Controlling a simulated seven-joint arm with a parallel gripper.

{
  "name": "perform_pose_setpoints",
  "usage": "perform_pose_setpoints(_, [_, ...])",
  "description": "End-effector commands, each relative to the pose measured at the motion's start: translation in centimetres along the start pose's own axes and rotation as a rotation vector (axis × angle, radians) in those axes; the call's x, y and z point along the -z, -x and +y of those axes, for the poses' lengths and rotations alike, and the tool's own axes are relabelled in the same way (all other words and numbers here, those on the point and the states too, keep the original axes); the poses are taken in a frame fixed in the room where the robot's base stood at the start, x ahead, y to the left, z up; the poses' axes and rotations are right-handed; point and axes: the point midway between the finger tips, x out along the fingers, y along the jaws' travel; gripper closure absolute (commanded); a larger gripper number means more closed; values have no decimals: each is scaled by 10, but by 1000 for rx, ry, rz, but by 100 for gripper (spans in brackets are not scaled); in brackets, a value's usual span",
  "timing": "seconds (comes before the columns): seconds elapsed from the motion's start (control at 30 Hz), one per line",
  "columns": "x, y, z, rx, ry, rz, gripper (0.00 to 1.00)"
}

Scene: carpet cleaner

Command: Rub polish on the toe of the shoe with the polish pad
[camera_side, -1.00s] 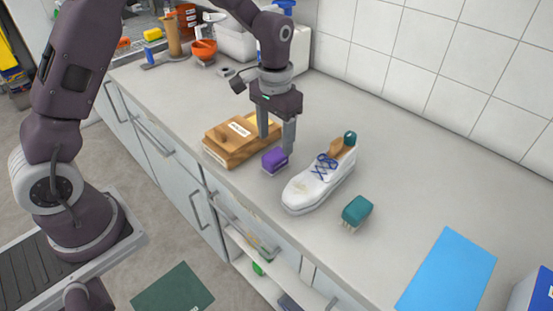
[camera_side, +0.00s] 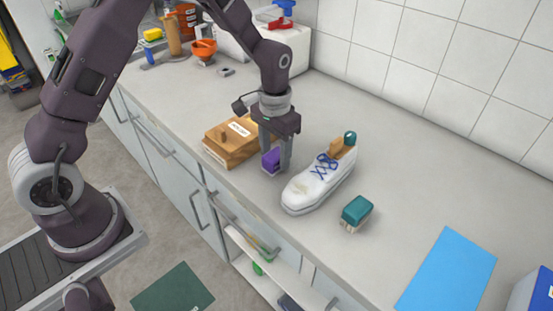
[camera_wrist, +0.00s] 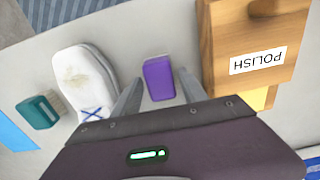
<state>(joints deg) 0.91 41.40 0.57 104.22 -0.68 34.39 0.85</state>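The polish pad looks to be the small purple block (camera_side: 271,160) on the counter, between the wooden box and the shoe. My gripper (camera_side: 277,163) is lowered over it, pointing down. In the wrist view the purple block (camera_wrist: 159,78) lies between my two open fingers, with a gap showing on each side. The white shoe (camera_side: 317,184) with blue laces stands just right of the gripper, toe toward the counter's front edge. In the wrist view the shoe (camera_wrist: 80,68) has a brownish scuff on its toe.
A wooden box labelled POLISH (camera_wrist: 255,40) stands close beside the gripper, left in the side view. A teal brush (camera_side: 357,212) lies right of the shoe. A blue sheet (camera_side: 450,270) is farther right. The counter behind the shoe is clear.

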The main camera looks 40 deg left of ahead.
Motion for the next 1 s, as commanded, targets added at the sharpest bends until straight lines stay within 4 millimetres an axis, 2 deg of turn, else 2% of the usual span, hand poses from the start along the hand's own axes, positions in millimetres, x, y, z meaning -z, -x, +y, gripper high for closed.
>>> perform_pose_setpoints(0.03, [0,0,0,0,0,0,62])
perform_pose_setpoints(0.23, [0,0,0,0,0,0,100])
perform_pose_setpoints(0.47, [0,5,0,0,0,2,100])
perform_pose_setpoints(1.0, [1,58,0,0,0,2,100])
